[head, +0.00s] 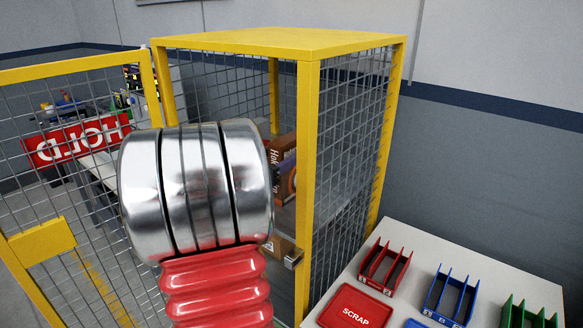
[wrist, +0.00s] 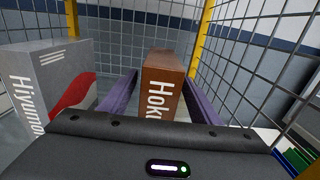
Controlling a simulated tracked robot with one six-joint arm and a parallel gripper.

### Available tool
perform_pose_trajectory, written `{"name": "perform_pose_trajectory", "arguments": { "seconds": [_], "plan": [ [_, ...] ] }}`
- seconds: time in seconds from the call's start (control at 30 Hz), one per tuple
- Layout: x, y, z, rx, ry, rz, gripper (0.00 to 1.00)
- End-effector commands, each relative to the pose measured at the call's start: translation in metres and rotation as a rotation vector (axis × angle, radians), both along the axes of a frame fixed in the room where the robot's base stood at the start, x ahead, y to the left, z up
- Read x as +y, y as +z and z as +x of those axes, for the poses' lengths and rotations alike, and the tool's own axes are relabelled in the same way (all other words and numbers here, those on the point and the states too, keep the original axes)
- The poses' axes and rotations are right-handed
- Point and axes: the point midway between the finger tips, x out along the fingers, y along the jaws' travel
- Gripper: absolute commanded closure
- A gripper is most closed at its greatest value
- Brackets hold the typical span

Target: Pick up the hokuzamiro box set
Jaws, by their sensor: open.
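The brown box with white lettering starting "Hok" (wrist: 163,75) stands upright inside the yellow-framed mesh cage. In the wrist view it lies between the two purple fingers of my gripper (wrist: 152,92), which are apart; I cannot tell whether either finger touches it. Its lower part is hidden behind my gripper body. In the head view a part of the brown box (head: 284,146) shows past my silver and red arm, which hides most of the cage's inside and my gripper.
Mesh walls of the cage (head: 345,130) are close on the right. The cage's mesh door (head: 75,130) with a red HOLD sign stands open at left. A table with bins and a SCRAP lid (head: 352,308) is at right.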

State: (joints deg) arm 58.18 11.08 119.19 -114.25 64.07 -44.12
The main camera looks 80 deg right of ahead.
Motion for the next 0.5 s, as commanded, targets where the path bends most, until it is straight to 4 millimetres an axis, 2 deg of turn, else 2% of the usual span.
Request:
{"name": "perform_pose_trajectory", "arguments": {
  "seconds": [0.2, 0.5],
  "plan": [
    [-0.025, 0.0, -0.011, 0.0, -0.002, 0.0, 0.43],
    [-0.029, 0.0, -0.013, -0.001, -0.001, -0.001, 0.43]
  ]
}}
